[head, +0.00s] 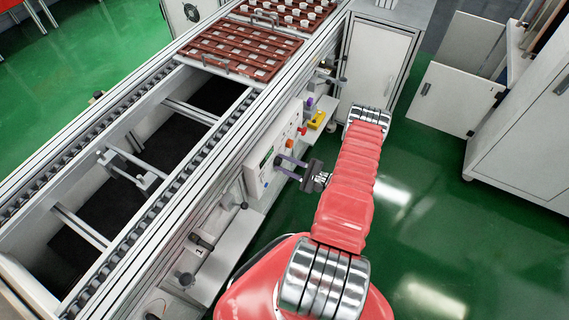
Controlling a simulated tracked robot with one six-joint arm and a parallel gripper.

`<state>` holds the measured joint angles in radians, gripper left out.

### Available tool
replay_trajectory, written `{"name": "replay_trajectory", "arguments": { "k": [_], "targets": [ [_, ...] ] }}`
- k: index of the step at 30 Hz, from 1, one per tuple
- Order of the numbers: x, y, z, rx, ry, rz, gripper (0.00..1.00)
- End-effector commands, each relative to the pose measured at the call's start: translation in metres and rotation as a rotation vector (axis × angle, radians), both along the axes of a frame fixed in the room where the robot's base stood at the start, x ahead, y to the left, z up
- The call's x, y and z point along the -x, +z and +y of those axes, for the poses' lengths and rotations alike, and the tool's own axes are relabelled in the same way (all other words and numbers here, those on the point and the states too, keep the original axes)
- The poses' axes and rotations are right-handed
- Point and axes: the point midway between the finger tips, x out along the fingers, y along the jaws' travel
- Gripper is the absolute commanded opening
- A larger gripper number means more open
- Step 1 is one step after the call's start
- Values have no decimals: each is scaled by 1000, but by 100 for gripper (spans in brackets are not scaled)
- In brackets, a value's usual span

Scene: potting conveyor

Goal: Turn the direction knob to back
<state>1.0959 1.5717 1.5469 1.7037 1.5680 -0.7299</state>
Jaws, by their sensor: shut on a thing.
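The control panel (282,138) is a pale box on the side of the conveyor frame, with a small green display and coloured buttons. My gripper (278,164) reaches it from the right, with its two purple-grey fingers at the lower front part of the panel. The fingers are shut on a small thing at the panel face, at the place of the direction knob. The knob is mostly hidden between the fingertips, and which way it points cannot be made out.
A red button (303,130) sits on the panel above my gripper. A yellow item (317,119) lies on the ledge beyond. Brown trays (240,48) stand on the conveyor's far end. An open white cabinet door (455,100) stands at right. Green floor is clear right of my arm.

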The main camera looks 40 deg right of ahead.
Motion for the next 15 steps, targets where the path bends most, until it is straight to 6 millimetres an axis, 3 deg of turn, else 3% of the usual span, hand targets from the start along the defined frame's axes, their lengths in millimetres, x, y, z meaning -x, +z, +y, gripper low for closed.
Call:
{"name": "replay_trajectory", "arguments": {
  "k": [15],
  "targets": [
    [1, -1, 0, 433, -1, -151, 7]
  ]
}}
